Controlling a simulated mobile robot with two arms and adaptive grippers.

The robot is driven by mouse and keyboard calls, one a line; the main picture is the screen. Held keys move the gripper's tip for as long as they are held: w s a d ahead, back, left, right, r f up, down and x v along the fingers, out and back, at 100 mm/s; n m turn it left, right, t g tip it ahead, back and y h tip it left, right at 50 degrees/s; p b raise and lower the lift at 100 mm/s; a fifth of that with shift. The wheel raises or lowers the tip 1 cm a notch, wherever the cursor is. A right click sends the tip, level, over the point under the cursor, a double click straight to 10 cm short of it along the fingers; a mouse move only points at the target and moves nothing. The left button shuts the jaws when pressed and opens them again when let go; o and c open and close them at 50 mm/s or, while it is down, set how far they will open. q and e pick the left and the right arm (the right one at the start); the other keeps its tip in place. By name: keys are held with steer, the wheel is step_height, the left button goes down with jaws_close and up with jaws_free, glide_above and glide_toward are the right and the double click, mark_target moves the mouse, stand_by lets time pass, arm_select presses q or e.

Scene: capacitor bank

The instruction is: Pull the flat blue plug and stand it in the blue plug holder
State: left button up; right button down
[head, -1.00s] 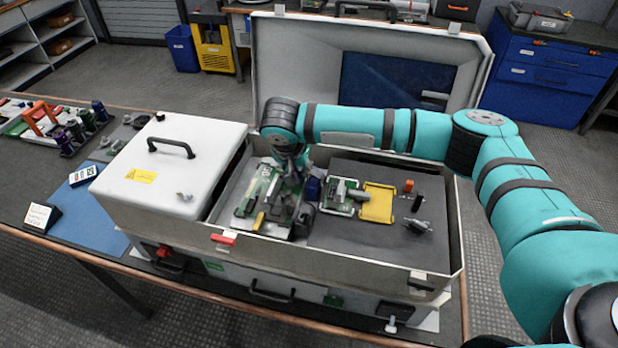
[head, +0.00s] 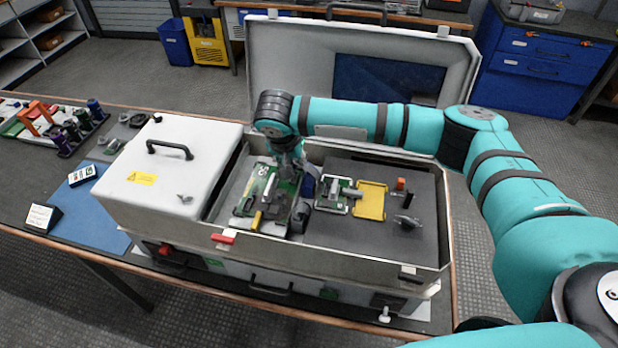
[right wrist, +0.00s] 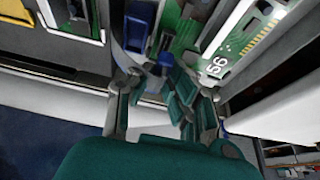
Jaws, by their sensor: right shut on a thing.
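My right gripper (head: 285,178) reaches down over the green circuit board (head: 250,200) in the open case. In the right wrist view its fingers (right wrist: 160,88) are closed around a small blue piece (right wrist: 165,60), which looks like the flat blue plug; the fingers hide much of it. A larger dark blue block (head: 308,187) stands just right of the gripper and also shows in the right wrist view (right wrist: 138,25). A rack (head: 68,150) with several dark blue, purple and green pieces is at the far left; I cannot tell which part is the blue plug holder. My left gripper is not in view.
The case's raised lid (head: 300,80) stands behind the arm. A white box with a black handle (head: 165,175) fills its left side. A yellow tray (head: 370,200) and small parts lie on the grey foam at right. A blue mat (head: 95,220) lies left of the case.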

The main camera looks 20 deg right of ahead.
mark_target(311, 178)
steer(key=shift+r, duration=0.15)
steer(key=shift+s+d+p, duration=0.35)
steer(key=shift+d+p, duration=0.15)
steer(key=shift+p, duration=0.1)
steer(key=shift+s+d+p, duration=0.4)
steer(key=shift+d+p, duration=0.1)
steer(key=shift+d, duration=0.1)
steer(key=shift+s+d+p, duration=0.35)
steer(key=shift+d+p, duration=0.1)
steer(key=shift+d, duration=0.1)
steer(key=shift+f, duration=0.4)
steer(key=shift+f+b, duration=0.35)
steer(key=shift+f, duration=0.35)
steer(key=shift+f, duration=0.45)
steer(key=shift+s+f, duration=0.15)
steer(key=shift+f, duration=0.1)
